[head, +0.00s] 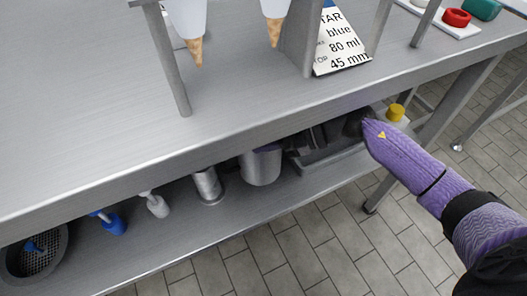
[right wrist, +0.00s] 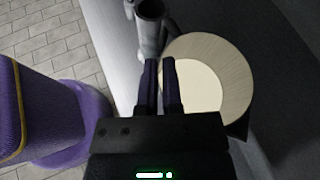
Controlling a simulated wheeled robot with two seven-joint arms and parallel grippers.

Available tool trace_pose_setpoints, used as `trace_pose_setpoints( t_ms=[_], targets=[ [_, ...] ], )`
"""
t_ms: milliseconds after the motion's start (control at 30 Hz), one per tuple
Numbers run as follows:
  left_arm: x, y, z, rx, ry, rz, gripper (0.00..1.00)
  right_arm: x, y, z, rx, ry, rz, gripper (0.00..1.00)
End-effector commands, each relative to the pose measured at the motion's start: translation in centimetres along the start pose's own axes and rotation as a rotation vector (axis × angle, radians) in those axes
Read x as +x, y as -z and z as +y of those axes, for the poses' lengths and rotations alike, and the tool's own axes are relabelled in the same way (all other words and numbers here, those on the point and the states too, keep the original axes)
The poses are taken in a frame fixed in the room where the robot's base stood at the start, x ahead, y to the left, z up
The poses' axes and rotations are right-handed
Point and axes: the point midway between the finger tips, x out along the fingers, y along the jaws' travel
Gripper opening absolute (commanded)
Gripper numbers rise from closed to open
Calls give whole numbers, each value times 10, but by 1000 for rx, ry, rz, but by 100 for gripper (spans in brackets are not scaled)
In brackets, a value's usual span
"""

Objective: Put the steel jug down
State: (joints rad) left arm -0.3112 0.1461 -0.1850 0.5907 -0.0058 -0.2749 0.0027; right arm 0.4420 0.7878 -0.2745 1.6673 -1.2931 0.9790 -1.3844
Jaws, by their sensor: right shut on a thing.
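The steel jug (head: 262,168) is upright at the lower shelf (head: 190,225), under the front edge of the worktop. In the right wrist view the jug (right wrist: 237,85) is seen from above as a wide round mouth with pale cream contents. My right gripper (head: 318,135) reaches in under the worktop from the right. In the right wrist view its dark fingers (right wrist: 160,68) are close together at the jug's left side, shut on it. The worktop hides the jug's top in the head view. I cannot tell whether its base touches the shelf. My left gripper is out of view.
A steel cylinder (head: 208,186) stands left of the jug, then white (head: 156,205) and blue (head: 112,222) handled tools and a perforated pot (head: 35,252). A grey bin (head: 335,157) is to the right. The worktop (head: 75,90) above limits headroom; cones and a label card (head: 340,45) are on it.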

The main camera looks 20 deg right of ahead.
Motion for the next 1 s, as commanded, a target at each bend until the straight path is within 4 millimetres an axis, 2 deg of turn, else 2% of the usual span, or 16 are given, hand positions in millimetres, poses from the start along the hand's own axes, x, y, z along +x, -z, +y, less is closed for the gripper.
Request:
trace_pose_setpoints(
  t_ms=[33,133,367,400,533,833,1000],
  targets=[
    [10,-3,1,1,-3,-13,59,6,14,2,4,-1,0,0],
    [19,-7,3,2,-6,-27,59,12,27,5,5,-1,-1,0],
    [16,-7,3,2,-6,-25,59,10,24,4,0,1,-2,0],
    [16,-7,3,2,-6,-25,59,10,25,5,2,-1,1,14],
    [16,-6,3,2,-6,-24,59,10,24,5,2,-1,1,42],
    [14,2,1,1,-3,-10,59,6,24,5,1,0,2,42],
    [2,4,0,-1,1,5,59,-30,21,4,1,2,4,42]
  ],
)
